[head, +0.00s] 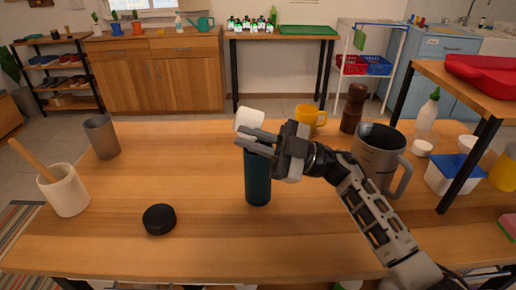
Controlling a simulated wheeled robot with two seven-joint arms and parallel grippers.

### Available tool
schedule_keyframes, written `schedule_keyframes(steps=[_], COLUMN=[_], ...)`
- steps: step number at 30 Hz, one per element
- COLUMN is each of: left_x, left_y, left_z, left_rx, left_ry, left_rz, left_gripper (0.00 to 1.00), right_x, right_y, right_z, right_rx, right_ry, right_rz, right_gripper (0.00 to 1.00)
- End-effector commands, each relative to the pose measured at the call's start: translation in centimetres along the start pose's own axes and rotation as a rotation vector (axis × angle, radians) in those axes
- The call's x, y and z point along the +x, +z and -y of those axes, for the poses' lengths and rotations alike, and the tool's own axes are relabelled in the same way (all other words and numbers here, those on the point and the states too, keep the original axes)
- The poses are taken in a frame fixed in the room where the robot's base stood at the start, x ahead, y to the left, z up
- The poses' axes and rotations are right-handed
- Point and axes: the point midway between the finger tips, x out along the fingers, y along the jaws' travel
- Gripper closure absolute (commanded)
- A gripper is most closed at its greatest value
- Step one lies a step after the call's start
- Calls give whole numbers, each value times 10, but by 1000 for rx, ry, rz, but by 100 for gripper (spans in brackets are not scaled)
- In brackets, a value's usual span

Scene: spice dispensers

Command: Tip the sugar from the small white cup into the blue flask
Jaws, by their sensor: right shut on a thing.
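The small white cup (249,121) is tilted in the middle of the head view, above the blue flask. My right gripper (258,142) is shut on the cup, with its fingers at the cup's lower side. The dark blue flask (258,182) stands upright on the wooden table. Its top is hidden behind the gripper and cup, so I cannot tell whether they touch. No sugar is visible. My left gripper does not show.
A black puck-shaped thing (159,219) lies left of the flask. A grey cup (101,136) and a mortar with a pestle (64,190) stand farther left. A grey pitcher (377,160), yellow mug (311,118) and brown grinder (352,108) stand to the right. The front middle is clear.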

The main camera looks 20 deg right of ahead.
Motion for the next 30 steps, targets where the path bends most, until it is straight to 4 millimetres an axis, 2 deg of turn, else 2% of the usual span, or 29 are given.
schedule_keyframes(steps=[17,21,27,29,30], left_x=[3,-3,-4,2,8], left_y=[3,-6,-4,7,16], left_z=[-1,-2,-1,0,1], left_rx=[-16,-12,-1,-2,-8], left_ry=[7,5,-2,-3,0], left_rz=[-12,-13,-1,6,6], left_gripper=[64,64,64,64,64], right_x=[-2,3,6,2,-3], right_y=[0,-11,-20,-11,1], right_z=[0,-8,-15,-8,1], right_rx=[-4,-5,-6,-4,-3], right_ry=[39,48,60,55,45], right_rz=[-53,-66,-83,-74,-59], right_gripper=[100,100,100,100,100])
